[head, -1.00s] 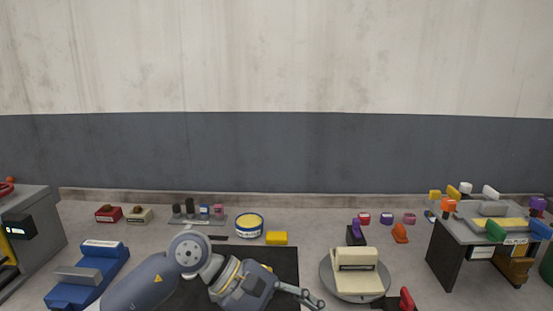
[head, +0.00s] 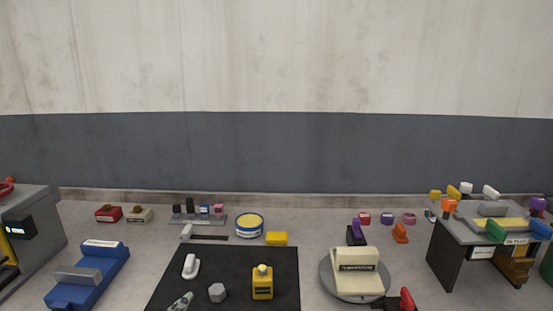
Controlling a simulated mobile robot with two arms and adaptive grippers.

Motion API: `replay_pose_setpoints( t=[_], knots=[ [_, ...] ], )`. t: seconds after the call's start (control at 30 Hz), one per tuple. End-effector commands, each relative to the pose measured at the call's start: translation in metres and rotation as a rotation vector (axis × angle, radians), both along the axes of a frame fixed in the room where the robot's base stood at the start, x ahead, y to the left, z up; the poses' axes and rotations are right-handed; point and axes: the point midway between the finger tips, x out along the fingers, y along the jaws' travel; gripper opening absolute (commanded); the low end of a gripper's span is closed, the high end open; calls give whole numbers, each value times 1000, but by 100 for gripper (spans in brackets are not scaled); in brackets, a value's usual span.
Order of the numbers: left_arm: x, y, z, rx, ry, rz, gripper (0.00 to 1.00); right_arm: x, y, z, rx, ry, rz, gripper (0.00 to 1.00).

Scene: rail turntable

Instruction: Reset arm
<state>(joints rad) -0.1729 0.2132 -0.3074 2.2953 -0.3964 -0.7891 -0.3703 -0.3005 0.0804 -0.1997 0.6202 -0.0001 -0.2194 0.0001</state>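Neither my left nor my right gripper shows in the head view, and no clear arm link is visible.
A round turntable (head: 327,278) bears a cream block (head: 357,272). A blue device (head: 90,278) and grey machine (head: 34,236) stand left. A grey bench (head: 446,257) with coloured pieces stands right.

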Motion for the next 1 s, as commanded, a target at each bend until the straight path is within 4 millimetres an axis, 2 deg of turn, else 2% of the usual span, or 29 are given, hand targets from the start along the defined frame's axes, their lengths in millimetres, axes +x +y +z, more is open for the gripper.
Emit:
replay_pose_setpoints(
  t=[0.03,0.1,0.2,0.3,0.4,0.6,0.7,0.87,1.0],
  knots=[
    [-20,11,-32,-83,128,53,52,0,0,0,0,-1,0,66],
    [-51,22,-73,-192,298,129,52,1,0,0,0,-1,0,66],
    [-97,31,-116,-313,503,226,52,1,0,0,0,-1,0,66],
    [-140,35,-145,-400,668,309,52,1,0,0,0,-1,0,66],
    [-181,36,-166,-466,810,383,52,1,0,0,0,-1,0,66],
    [-255,35,-190,-558,1049,513,52,1,0,0,0,-1,0,66],
    [-242,34,-218,-548,1047,508,52,2,0,0,0,-2,0,66],
    [-235,32,-264,-541,1064,511,52,1,0,0,0,-1,0,66],
    [-234,31,-315,-531,1084,515,52,1,0,0,0,-1,0,66]
  ],
)
